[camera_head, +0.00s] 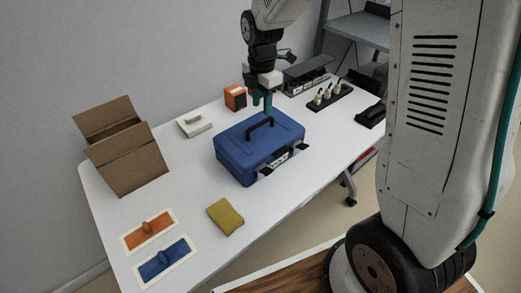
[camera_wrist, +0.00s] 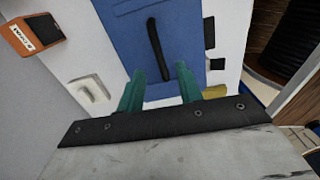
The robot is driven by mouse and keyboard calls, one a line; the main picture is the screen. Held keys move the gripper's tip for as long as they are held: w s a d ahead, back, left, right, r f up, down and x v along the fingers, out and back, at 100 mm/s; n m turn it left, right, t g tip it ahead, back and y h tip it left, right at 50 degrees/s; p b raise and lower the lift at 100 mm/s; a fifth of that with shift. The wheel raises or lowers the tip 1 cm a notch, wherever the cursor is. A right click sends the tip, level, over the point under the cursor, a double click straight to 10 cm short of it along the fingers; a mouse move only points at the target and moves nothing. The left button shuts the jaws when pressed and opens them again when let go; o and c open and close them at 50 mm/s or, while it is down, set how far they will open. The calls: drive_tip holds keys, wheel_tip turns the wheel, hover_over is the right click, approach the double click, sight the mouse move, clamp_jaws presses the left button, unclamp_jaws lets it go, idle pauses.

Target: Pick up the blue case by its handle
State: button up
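The blue case (camera_head: 259,148) lies flat on the white table, closed, with two dark latches on its front side. Its black handle (camera_head: 260,131) is on the top face. In the wrist view the case (camera_wrist: 205,25) fills the upper middle, and the handle (camera_wrist: 157,48) runs lengthwise, beyond and between the fingertips. My gripper (camera_head: 262,103) is above the far edge of the case, behind the handle. In the wrist view its two green fingers (camera_wrist: 160,75) are apart with nothing between them. The gripper does not appear to touch the handle.
An open cardboard box (camera_head: 130,166) stands at left. An orange box (camera_head: 235,97) and a white block (camera_head: 194,122) are behind the case. A black rack (camera_head: 330,97) is at right.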

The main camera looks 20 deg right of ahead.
sight(260, 123)
drive_tip(key=shift+w+f, duration=0.25)
drive_tip(key=shift+f, duration=0.25)
drive_tip(key=f, duration=0.7)
drive_tip(key=shift+s+a+f, duration=0.2)
drive_tip(key=shift+a, duration=0.05)
clamp_jaws()
drive_tip(key=shift+w+r, duration=0.1)
idle(0.6)
